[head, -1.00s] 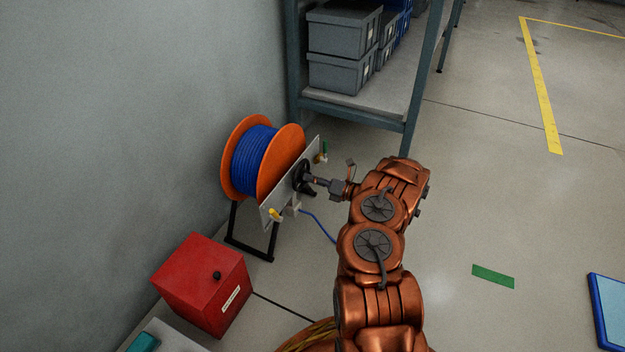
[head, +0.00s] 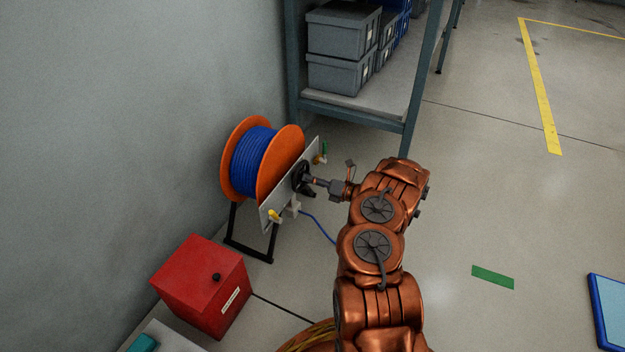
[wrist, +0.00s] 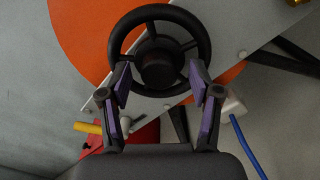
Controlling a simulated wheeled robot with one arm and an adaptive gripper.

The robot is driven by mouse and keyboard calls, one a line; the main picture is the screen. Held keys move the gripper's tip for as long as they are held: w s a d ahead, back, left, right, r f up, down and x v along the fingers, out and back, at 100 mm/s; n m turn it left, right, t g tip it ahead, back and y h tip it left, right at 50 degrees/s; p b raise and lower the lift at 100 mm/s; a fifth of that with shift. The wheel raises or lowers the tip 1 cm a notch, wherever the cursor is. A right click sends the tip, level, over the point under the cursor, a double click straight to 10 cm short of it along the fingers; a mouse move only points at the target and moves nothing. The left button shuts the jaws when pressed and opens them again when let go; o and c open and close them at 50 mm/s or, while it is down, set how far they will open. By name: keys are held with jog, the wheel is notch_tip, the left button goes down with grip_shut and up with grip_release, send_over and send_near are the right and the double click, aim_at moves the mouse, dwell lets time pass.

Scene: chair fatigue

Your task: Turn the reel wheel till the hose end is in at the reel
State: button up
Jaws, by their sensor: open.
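The hose reel (head: 262,160) has orange discs and a drum wound with blue hose. Its black spoked wheel (wrist: 203,32) fills the top middle of the wrist view; in the head view the wheel (head: 300,177) is partly hidden by my gripper. My gripper (wrist: 168,85) is open, its two purple-padded fingers at the wheel's lower rim, one on each side of the hub in the picture. I cannot tell whether they touch it. The blue hose (head: 318,224) runs from a white guide (head: 293,208) down behind my arm. Its end is hidden.
A red box (head: 203,285) stands in front of the reel. A shelf (head: 350,110) with grey bins is behind. The floor at right is mostly clear.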

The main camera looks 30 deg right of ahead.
jog(key=shift+s, duration=0.1)
jog(key=v, duration=1.1)
jog(key=shift+s+d, duration=0.3)
